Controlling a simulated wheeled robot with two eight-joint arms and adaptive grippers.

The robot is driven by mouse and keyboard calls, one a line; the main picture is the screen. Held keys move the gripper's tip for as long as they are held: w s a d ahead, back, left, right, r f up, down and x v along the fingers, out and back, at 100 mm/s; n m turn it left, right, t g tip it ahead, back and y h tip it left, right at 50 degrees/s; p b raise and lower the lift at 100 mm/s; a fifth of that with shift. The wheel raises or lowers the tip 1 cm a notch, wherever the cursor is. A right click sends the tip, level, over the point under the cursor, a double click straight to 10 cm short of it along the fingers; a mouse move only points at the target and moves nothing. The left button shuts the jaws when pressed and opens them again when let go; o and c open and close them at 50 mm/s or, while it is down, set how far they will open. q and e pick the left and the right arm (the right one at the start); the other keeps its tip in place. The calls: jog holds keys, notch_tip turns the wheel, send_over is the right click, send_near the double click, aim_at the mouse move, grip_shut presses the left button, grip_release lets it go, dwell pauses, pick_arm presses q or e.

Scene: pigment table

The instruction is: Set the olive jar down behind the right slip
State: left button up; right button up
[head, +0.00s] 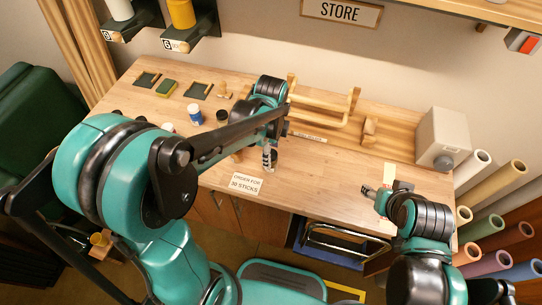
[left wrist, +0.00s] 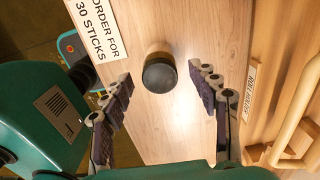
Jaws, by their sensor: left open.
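A jar with a dark round lid (left wrist: 159,76) stands on the table between the spread fingers of my left gripper (left wrist: 168,98) in the left wrist view. The fingers are open and apart from it; little of its side shows, so I cannot confirm its olive colour. In the head view my left gripper (head: 268,157) is over the middle of the table and largely covers that spot. A pale yellow slip (head: 390,172) lies at the table's right side, and another pale slip (head: 387,227) shows nearer the front edge. My right gripper (head: 369,191) is beside them; its jaws are too small to judge.
An order card (head: 246,183) lies near the front edge. Several jars, one blue and white (head: 195,116), stand at the left. A wooden rack (head: 325,118) and a grey box (head: 443,140) stand at the back. The table between card and slips is clear.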

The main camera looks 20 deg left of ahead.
pick_arm(q)
notch_tip(320, 180, up, 6)
jog(key=shift+f+p, duration=0.1)
jog(key=shift+p, duration=0.55)
jog(key=shift+s+r, duration=0.1)
jog(key=shift+r, duration=0.15)
jog(key=s+a+r+n+t, duration=0.2)
jog(key=s+n, duration=0.3)
jog(key=n, duration=0.4)
jog(key=s+a+r+n+t, duration=0.2)
jog(key=s+n+t, duration=0.3)
jog(key=n, duration=0.4)
jog(key=shift+a, duration=0.35)
notch_tip(320, 180, down, 6)
jog(key=b, duration=0.6)
